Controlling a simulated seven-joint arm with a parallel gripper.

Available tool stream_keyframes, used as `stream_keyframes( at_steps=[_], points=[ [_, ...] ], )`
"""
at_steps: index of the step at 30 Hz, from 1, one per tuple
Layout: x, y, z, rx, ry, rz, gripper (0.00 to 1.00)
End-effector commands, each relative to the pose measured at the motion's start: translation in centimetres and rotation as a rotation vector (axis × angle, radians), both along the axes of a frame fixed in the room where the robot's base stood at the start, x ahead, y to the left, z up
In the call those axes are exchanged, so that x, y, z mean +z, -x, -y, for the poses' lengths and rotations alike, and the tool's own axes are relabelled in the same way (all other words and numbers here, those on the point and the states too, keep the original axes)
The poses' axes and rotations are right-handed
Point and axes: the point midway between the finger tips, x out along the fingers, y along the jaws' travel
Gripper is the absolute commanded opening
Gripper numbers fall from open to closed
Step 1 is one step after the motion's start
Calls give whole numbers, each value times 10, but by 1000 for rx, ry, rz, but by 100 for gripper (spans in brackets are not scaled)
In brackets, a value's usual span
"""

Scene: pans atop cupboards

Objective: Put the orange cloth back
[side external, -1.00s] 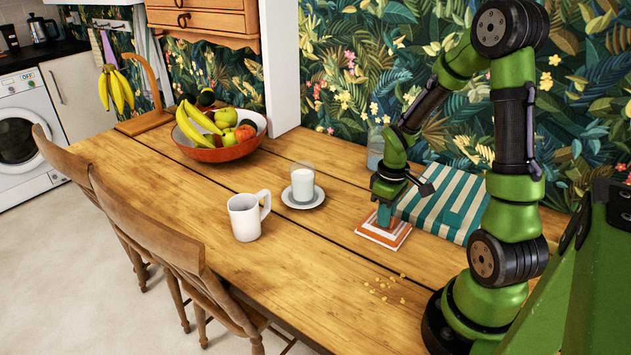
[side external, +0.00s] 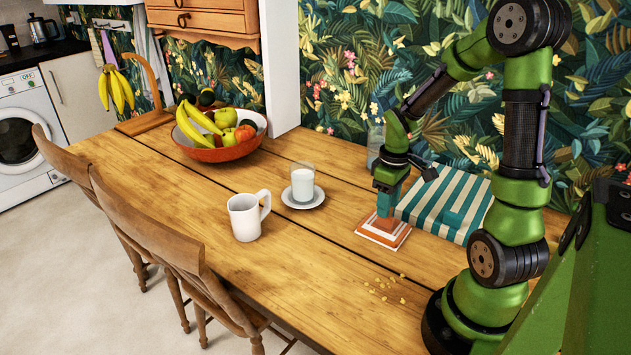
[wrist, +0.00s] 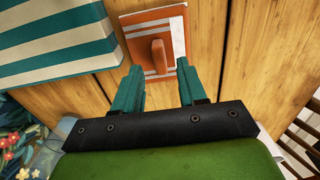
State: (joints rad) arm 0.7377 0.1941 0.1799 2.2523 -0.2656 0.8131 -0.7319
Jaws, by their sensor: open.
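The orange cloth (side external: 385,240) lies on the wooden table as a square with white stripes or edging, left of a teal-and-white striped cloth. An orange raised piece stands up from its middle. The wrist view shows the orange cloth (wrist: 135,32) and its raised piece just beyond my fingertips. My gripper (side external: 386,208) points down just above the raised piece. In the wrist view my gripper (wrist: 157,78) has its two teal fingers apart, with nothing held between them.
The striped cloth (side external: 448,203) lies right of the orange one, near the patterned wall. A white mug (side external: 244,216) and a glass of milk (side external: 302,182) on a saucer stand to the left. A fruit bowl (side external: 230,150) is farther back. Yellow crumbs (side external: 385,287) lie in front.

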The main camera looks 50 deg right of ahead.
Motion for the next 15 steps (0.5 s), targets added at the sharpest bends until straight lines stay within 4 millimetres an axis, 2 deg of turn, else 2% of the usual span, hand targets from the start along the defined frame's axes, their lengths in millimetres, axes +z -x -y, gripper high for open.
stream_keyframes(
  at_steps=[1,6,9,15],
  points=[
    [13,-1,1,-1,7,7,41],
    [49,-1,1,0,5,5,41],
    [65,-1,1,0,4,4,41],
    [84,-1,-2,-2,5,9,41]
  ],
)
